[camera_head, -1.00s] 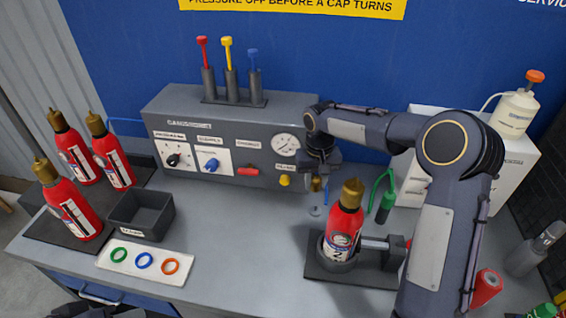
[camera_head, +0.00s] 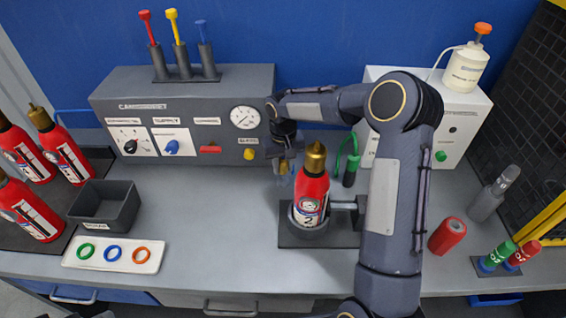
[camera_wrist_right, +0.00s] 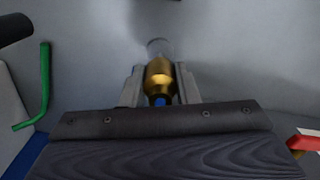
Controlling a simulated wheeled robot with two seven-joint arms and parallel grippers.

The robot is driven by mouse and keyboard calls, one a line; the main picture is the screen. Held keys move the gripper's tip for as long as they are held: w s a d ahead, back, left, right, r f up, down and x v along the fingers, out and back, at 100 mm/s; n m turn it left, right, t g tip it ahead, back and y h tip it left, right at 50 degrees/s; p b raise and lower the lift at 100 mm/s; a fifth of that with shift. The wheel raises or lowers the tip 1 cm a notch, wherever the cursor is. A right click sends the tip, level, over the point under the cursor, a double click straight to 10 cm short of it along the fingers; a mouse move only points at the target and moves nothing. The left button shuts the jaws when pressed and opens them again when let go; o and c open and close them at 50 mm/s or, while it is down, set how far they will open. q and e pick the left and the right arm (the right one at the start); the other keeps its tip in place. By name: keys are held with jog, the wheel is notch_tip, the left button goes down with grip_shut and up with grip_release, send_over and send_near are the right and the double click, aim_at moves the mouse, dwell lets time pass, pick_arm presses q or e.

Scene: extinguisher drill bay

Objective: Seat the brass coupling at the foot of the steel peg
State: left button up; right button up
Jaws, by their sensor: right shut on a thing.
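The brass coupling (camera_wrist_right: 159,75) is between the two fingers of my right gripper (camera_wrist_right: 160,88) in the right wrist view, with a blue piece showing at its near end. A grey, steel-looking cylinder end (camera_wrist_right: 158,47) shows just beyond the coupling, in line with it. I take it for the steel peg, but cannot tell whether the coupling is around it. In the head view my right gripper (camera_head: 284,163) points down behind the red extinguisher marked 2 (camera_head: 311,190), shut on the coupling. The peg's foot cannot be made out there. My left gripper is not in view.
The grey console (camera_head: 225,145) stands behind the right gripper. A green hooked tool (camera_head: 349,172) is close on its right. A grey bin (camera_head: 108,222) and a white ring tray (camera_head: 70,258) are at left. The counter between bin and extinguisher is clear.

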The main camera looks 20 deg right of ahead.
aim_at(283, 160)
jog(key=shift+f+b, duration=1.3)
jog(key=shift+f, duration=0.75)
jog(key=o, duration=1.1)
jog(key=shift+o, duration=0.2)
notch_tip(283, 160, up, 8)
jog(key=shift+f+b, duration=0.1)
jog(key=shift+b, duration=0.35)
